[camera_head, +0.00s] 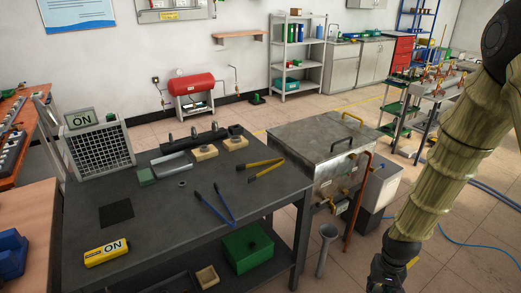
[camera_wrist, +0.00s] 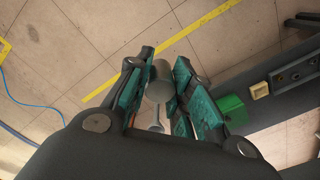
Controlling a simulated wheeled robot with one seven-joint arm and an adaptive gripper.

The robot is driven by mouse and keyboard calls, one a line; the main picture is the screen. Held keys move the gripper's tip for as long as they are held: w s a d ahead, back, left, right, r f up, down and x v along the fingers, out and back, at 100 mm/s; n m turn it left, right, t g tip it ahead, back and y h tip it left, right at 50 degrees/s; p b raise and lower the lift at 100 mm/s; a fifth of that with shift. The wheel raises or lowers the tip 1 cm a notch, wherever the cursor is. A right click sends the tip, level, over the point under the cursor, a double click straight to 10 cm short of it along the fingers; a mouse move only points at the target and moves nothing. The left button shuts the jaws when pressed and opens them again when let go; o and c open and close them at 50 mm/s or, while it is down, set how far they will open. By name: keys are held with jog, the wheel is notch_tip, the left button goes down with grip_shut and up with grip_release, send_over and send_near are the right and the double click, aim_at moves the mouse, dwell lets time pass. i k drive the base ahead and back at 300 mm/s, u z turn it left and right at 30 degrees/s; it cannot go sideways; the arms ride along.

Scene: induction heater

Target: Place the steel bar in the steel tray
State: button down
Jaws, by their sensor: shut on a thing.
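In the wrist view my gripper (camera_wrist: 163,68) is shut on a plain grey cylinder, the steel bar (camera_wrist: 160,82), which sits between the teal finger pads. In the head view my gripper (camera_head: 388,272) is at the bottom right, over the floor and to the right of the table, and the bar is not clearly visible there. A shallow grey open tray, apparently the steel tray (camera_head: 172,166), lies on the dark table near its back edge, far to the left of my gripper.
A large metal tank (camera_head: 305,145) stands between table and arm. A grey funnel-topped tube (camera_head: 326,240) stands on the floor.

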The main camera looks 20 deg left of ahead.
aim_at(171, 167)
jog(key=u, duration=1.5)
